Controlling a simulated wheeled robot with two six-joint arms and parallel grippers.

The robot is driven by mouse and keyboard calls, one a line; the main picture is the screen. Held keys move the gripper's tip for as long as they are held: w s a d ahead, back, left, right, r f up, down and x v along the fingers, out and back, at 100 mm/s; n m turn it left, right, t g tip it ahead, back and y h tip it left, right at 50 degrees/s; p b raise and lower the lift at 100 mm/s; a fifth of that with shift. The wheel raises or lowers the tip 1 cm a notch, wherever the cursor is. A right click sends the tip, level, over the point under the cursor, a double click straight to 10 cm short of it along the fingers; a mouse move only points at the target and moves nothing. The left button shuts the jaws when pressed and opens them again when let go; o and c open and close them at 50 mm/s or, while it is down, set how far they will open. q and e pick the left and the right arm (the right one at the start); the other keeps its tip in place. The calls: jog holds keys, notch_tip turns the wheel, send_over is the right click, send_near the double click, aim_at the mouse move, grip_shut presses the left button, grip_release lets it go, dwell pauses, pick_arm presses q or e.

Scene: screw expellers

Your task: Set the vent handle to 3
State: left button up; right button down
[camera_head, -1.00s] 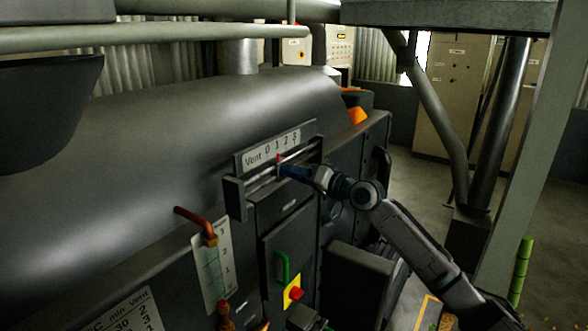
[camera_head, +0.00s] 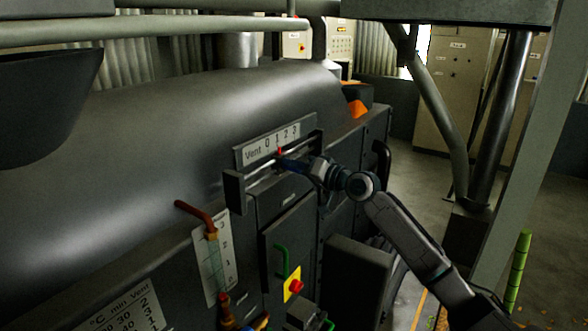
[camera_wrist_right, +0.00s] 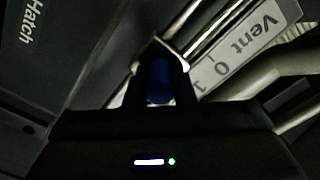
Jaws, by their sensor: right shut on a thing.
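The vent scale plate (camera_head: 267,145) is marked "Vent 0 1 2 3" and sits on the front of the dark machine. A small red pointer (camera_head: 280,152) stands just below the plate, near the 1. My right gripper (camera_head: 288,163) is at the slide rails under the plate, shut on the blue vent handle. In the right wrist view the blue handle (camera_wrist_right: 158,82) sits between the two fingers, beside the rails, with the plate (camera_wrist_right: 240,45) at the upper right. The fingers hide part of the handle. My left gripper is not in view.
A red-brown pipe handle (camera_head: 196,214) and a level gauge stand lower left of the vent. A green handle (camera_head: 281,262) and a red button (camera_head: 296,286) are below it. A slanted steel post (camera_head: 520,150) stands at the right, with open floor beyond.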

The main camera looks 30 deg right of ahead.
jog(key=w+d+b, duration=0.3)
jog(key=d+b, duration=0.3)
jog(key=d, duration=0.1)
jog(key=shift+d+r, duration=0.15)
jog(key=c, duration=1.5)
grip_release()
jog(key=o, duration=0.3)
jog(key=shift+d, duration=0.1)
jog(key=shift+w+d, duration=0.1)
jog(key=shift+f+b, duration=0.2)
jog(key=shift+b, duration=0.2)
